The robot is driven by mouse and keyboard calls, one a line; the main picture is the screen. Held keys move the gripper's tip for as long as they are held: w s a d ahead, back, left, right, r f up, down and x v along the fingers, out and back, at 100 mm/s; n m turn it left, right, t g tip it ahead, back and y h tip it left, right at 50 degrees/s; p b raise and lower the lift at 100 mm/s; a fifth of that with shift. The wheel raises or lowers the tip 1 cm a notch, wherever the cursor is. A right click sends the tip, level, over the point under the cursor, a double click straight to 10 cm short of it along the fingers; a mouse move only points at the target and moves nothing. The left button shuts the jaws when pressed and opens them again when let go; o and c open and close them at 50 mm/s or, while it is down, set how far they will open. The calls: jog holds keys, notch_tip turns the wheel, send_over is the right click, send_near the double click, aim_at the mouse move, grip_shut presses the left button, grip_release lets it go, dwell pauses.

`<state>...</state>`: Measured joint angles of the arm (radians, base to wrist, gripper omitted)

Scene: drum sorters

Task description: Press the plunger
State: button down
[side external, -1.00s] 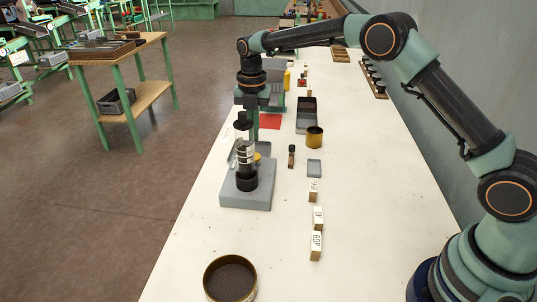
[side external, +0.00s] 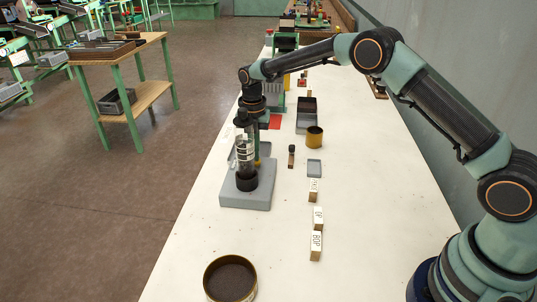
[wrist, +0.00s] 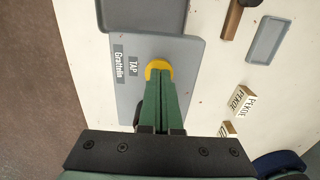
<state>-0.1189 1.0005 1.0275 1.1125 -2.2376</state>
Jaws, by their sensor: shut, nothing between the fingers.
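A grey base (side external: 262,197) on the white table carries a clear cylinder (side external: 246,155) with dark ends. In the side view my gripper (side external: 257,150) points down behind the cylinder, mostly hidden. Whether the fingertips touch the knob is unclear.
A brass cup (side external: 314,138), a small grey tray (side external: 314,168), a dark upright piece (side external: 291,156) and labelled blocks (side external: 316,246) stand to the right. A round brass dish (side external: 229,277) is at the front. The table between dish and base is clear.

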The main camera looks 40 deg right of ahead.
jog(key=shift+f, duration=0.2)
notch_tip(320, 180, up, 14)
jog(key=shift+r, duration=0.2)
dwell(0.4)
dwell(2.4)
jog(key=shift+r, duration=0.8)
notch_tip(320, 180, down, 14)
jog(key=shift+f, duration=0.1)
dwell(0.3)
